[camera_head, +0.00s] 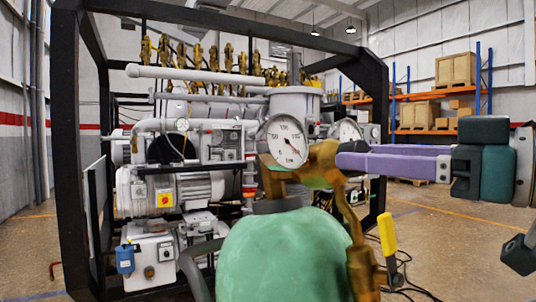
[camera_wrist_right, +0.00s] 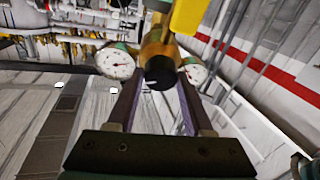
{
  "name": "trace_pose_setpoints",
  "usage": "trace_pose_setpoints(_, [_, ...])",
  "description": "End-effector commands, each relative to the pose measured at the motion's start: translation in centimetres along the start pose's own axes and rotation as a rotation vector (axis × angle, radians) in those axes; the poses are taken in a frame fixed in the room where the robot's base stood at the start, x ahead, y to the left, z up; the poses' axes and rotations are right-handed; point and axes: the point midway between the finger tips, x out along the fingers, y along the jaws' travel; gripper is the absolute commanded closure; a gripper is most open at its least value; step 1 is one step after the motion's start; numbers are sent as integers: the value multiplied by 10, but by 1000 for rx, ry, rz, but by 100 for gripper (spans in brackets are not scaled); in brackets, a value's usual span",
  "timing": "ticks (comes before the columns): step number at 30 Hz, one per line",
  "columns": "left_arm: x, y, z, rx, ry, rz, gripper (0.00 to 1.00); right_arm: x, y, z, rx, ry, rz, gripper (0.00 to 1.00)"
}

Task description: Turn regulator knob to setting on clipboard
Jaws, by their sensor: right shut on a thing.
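A brass regulator (camera_head: 312,165) sits on top of a green gas cylinder (camera_head: 285,255). A large white round gauge (camera_head: 287,140) faces me, its red needle pointing to the lower right; a second gauge (camera_head: 347,131) is partly hidden behind the regulator. My right gripper (camera_head: 350,158) reaches in from the right with purple fingers at the regulator's right side. In the right wrist view, the dark round regulator knob (camera_wrist_right: 160,72) lies between the fingertips, and the gripper (camera_wrist_right: 158,92) is shut on it. The clipboard and my left gripper are not seen.
A black frame (camera_head: 66,140) with pumps, a motor (camera_head: 185,192) and pipes stands behind the cylinder. A yellow handle (camera_head: 387,236) is right of the cylinder, with black cables on the floor. Shelves with boxes (camera_head: 455,69) stand at the back right.

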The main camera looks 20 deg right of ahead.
Motion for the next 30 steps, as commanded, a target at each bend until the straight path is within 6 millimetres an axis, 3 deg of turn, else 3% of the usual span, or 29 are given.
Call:
trace_pose_setpoints(1, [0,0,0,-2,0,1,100,0,0,0,0,0,0,67])
trace_pose_setpoints(10, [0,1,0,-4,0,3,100,0,0,0,0,0,-1,100])
trace_pose_setpoints(14, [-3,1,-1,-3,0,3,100,0,0,-1,20,0,4,100])
trace_pose_setpoints(21, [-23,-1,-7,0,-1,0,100,0,-1,-3,243,13,63,100])
trace_pose_setpoints(30, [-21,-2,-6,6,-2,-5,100,0,-1,0,272,18,71,100])
